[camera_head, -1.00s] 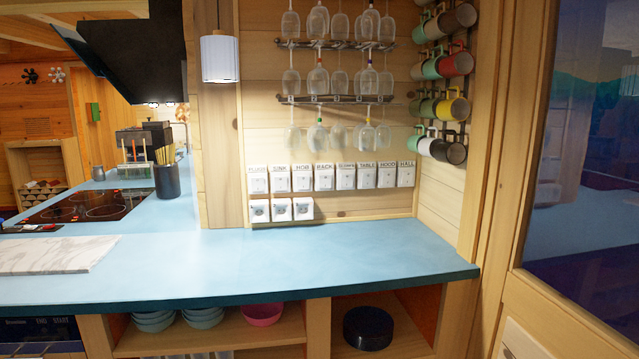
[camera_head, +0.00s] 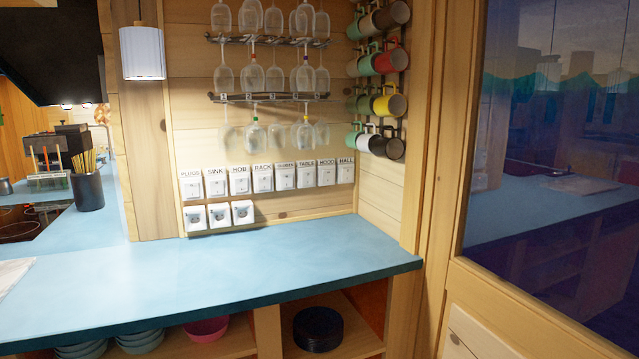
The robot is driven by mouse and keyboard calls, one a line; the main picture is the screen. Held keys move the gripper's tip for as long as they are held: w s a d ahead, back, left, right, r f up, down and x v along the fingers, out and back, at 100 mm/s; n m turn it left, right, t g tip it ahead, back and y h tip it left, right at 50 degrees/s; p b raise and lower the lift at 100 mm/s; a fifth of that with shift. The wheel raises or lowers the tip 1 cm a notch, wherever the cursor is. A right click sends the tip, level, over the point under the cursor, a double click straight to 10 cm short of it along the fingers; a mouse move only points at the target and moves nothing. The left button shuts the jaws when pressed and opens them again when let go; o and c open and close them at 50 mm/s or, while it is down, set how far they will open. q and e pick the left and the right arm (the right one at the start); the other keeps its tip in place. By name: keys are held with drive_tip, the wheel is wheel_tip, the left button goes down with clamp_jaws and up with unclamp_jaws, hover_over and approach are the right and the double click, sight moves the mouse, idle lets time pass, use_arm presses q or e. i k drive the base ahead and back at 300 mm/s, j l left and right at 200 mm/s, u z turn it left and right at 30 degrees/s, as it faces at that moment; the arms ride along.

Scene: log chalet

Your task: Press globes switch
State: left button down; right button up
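A row of white labelled wall switches is on the wooden wall above the blue counter. Labels read PLUGS, SINK, HOB, RACK, then a small blurred one, then TABLE, HOOD and HALL. The fifth switch (camera_head: 285,179), between the RACK switch (camera_head: 262,180) and the TABLE switch (camera_head: 306,177), has the blurred label, which may read GLOBES. I cannot tell its rocker position. Neither of my grippers is in view.
The blue counter (camera_head: 220,265) below the switches is clear. Three sockets (camera_head: 219,215) sit under the left switches. Glass racks (camera_head: 270,97) hang above, and mugs (camera_head: 390,105) hang right of them. A window (camera_head: 550,150) is at the right.

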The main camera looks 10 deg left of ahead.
sight(286, 180)
drive_tip(key=u, duration=0.45)
drive_tip(key=i+j, duration=0.15)
drive_tip(key=i, duration=0.5)
drive_tip(key=i+j, duration=0.2)
drive_tip(key=i, duration=0.45)
drive_tip(key=i+j+z, duration=0.2)
drive_tip(key=z, duration=1.35)
drive_tip(key=l, duration=0.1)
